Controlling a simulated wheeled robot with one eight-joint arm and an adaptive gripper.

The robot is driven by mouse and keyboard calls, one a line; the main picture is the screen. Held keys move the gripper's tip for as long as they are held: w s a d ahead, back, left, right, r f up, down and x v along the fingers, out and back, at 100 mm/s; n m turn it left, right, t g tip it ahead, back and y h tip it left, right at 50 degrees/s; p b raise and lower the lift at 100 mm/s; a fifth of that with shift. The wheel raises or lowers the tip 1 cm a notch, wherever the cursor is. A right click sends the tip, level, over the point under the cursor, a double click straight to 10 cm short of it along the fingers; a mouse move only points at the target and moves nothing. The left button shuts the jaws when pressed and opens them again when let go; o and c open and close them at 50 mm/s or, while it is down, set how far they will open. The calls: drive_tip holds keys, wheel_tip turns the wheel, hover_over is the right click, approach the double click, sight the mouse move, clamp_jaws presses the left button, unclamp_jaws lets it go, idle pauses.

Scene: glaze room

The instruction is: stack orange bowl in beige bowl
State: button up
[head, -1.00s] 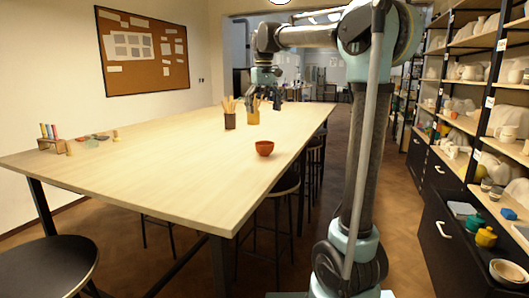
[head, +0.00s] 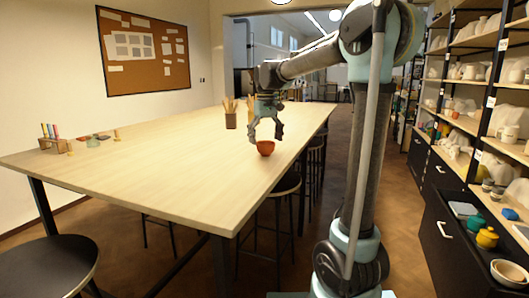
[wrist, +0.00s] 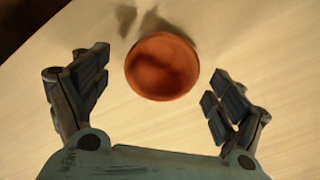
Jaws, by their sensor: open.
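The orange bowl (head: 265,148) stands upright on the long wooden table, near its right edge. My gripper (head: 266,137) is open and empty just above the bowl, its fingers pointing down. In the wrist view the orange bowl (wrist: 162,66) lies between and slightly beyond the spread fingers of my gripper (wrist: 160,75), with a gap on both sides. I cannot tell the exact height left between fingertips and rim. A beige bowl (head: 508,272) stands on the low black cabinet at the lower right, apparently empty and far from my gripper.
Holders with tools (head: 231,121) stand farther back on the wooden table (head: 150,170). A rack of coloured sticks (head: 52,144) is at the left. The table front is clear.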

drive_tip(key=shift+f, duration=0.4)
drive_tip(key=c, duration=1.3)
drive_tip(key=shift+r, duration=0.15)
